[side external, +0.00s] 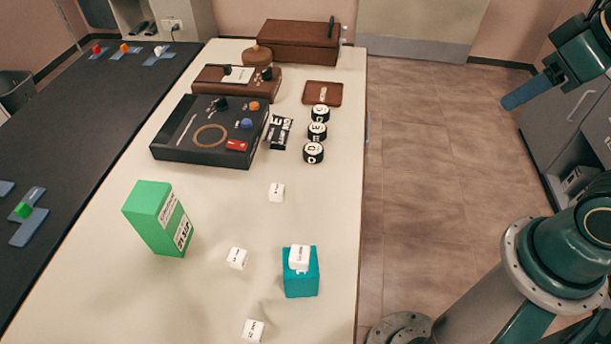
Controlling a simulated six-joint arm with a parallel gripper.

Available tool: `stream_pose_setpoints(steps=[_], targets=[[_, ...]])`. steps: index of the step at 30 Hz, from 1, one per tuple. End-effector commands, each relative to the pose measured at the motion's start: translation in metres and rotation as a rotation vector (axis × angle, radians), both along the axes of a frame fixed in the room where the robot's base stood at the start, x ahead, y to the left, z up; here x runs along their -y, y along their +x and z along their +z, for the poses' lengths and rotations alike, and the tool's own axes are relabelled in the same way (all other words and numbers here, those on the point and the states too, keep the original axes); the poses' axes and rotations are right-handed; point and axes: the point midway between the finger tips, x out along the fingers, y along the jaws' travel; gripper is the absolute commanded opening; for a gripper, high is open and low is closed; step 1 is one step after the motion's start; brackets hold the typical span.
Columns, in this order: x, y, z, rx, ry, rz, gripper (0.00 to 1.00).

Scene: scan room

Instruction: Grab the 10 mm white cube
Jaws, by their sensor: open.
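Several small white cubes with dark print lie on the cream table. One cube (276,192) is near the middle, one (238,258) is nearer the front, and one (253,330) is at the front edge of the picture. Another white cube (299,257) sits on top of a teal box (301,281). The print is too small to tell which cube is 10 mm. My gripper (513,99) is at the upper right, its blue end pointing left, over the floor side and well apart from all the cubes. It is open and holds nothing visible.
A green box (158,218) stands left of the cubes. A dark table (85,130) adjoins on the left. The table's right edge is clear.

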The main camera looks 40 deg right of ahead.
Motion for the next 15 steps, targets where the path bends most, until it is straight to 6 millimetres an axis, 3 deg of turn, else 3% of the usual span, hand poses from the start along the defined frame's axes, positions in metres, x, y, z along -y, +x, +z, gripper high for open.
stream_pose_setpoints(steps=[2,3,15], targets=[[0.0000,0.0000,0.0000,0.000,0.000,0.000,0.48],[0.0000,0.0000,0.0000,0.000,0.000,0.000,0.53],[-0.0027,0.0035,0.0012,-0.004,0.011,-0.003,0.53]])
